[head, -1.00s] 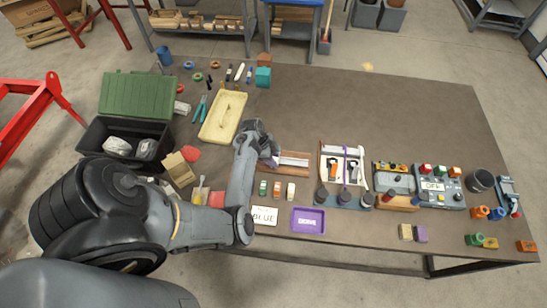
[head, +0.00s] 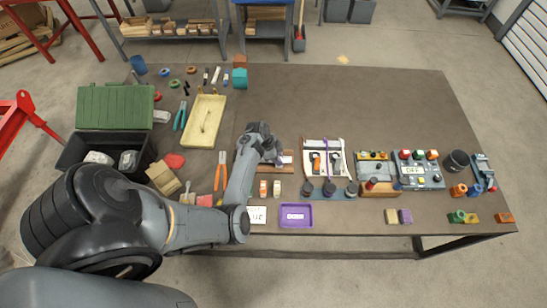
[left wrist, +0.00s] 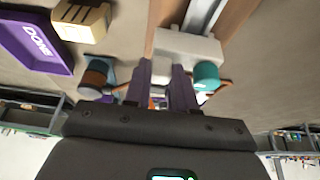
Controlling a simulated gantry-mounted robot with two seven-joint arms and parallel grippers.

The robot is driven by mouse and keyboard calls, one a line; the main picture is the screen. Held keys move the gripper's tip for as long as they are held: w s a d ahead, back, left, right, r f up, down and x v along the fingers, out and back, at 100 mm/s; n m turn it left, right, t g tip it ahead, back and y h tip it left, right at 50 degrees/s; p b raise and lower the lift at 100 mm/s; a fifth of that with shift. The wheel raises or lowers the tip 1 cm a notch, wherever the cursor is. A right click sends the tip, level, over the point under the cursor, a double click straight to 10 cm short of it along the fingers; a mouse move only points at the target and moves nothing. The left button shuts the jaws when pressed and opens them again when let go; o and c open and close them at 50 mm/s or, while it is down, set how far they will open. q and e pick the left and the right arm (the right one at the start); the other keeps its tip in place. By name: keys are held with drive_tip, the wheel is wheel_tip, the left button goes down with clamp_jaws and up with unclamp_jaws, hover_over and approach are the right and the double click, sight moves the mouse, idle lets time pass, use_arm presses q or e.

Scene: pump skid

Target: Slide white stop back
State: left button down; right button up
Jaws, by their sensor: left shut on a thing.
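The white stop (left wrist: 187,48) is a pale block on a wooden rail (left wrist: 160,14) in the left wrist view. A teal round knob (left wrist: 206,75) sits on its right side. My left gripper (left wrist: 168,75) has its two dark purple fingers at the block's near side, shut on a small pale part of it. In the head view my left gripper (head: 274,160) is over the wooden rail (head: 288,161) in the middle of the table, and it hides the stop there. My right gripper is not in view.
A purple DONE tray (head: 296,224) lies in front of the rail. A white-framed tray (head: 326,145) is just right of the rail. The table's back right is clear.

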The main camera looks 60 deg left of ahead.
use_arm(q)
drive_tip(key=shift+w+d, duration=0.25)
drive_tip(key=shift+w, duration=0.15)
drive_tip(key=c, duration=0.9)
unclamp_jaws()
drive_tip(key=shift+s, duration=0.1)
drive_tip(key=v, duration=1)
drive_tip(key=shift+s+a+r, duration=0.1)
drive_tip(key=shift+r, duration=0.3)
drive_tip(key=shift+s, duration=0.15)
